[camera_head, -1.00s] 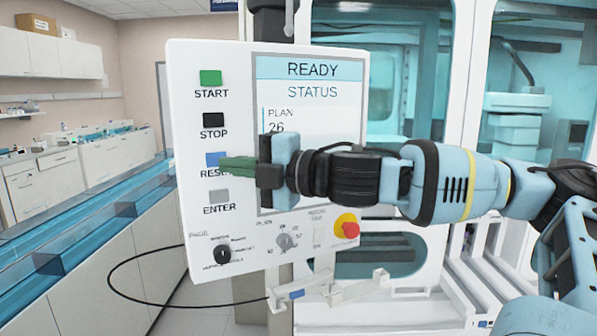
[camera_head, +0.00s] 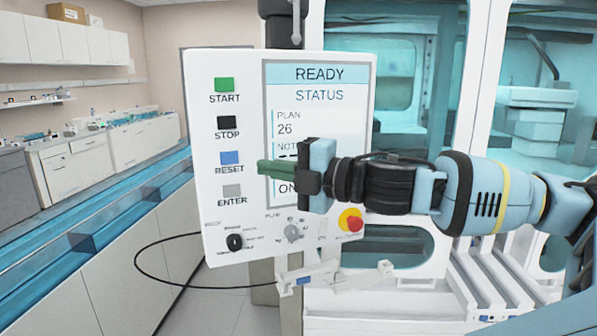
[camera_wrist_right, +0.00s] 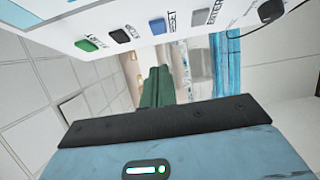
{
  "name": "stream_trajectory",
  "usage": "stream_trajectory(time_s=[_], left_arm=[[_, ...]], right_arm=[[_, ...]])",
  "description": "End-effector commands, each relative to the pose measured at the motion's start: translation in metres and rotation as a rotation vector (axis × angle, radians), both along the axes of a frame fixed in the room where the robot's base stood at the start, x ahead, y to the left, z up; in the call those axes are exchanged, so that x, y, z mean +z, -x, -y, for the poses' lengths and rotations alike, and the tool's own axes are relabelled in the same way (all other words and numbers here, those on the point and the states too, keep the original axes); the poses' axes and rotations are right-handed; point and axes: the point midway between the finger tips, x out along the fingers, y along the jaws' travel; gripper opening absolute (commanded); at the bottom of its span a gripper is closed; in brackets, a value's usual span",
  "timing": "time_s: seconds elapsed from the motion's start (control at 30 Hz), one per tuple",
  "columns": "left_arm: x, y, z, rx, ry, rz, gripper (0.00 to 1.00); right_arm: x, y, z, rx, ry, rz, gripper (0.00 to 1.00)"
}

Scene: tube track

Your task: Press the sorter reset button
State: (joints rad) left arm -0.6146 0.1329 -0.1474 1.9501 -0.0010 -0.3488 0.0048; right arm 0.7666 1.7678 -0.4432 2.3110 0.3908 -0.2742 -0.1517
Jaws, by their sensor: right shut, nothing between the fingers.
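The blue reset button (camera_head: 230,158) is on the white control panel (camera_head: 212,65), between the black stop button (camera_head: 230,122) and the grey enter button (camera_head: 232,191). My right gripper (camera_head: 262,167) is shut and empty, its green fingertips pointing left toward the panel's button column. In the head view the tips are to the right of the reset button and apart from it. In the right wrist view the reset button (camera_wrist_right: 157,26) is above the green fingers (camera_wrist_right: 157,86), with a visible gap. My left gripper is not in view.
The green start button (camera_head: 224,84) is at the top of the column. A red emergency knob (camera_head: 351,220) and dials (camera_head: 234,242) are on the lower panel. A black cable (camera_head: 140,262) loops below left. A teal-topped conveyor (camera_head: 100,222) runs along the left.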

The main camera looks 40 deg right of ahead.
Motion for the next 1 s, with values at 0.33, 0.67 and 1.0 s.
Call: stream_trajectory(time_s=[0.33,0.67,1.0], left_arm=[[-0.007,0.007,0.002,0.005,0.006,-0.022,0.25],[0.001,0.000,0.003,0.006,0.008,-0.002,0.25],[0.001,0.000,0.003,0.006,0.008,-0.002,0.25]], right_arm=[[-0.002,0.018,0.009,-0.006,-0.002,-0.003,0.00],[-0.001,0.037,0.016,-0.004,-0.004,-0.003,0.00],[-0.003,0.038,0.016,-0.003,-0.005,-0.005,0.00]])
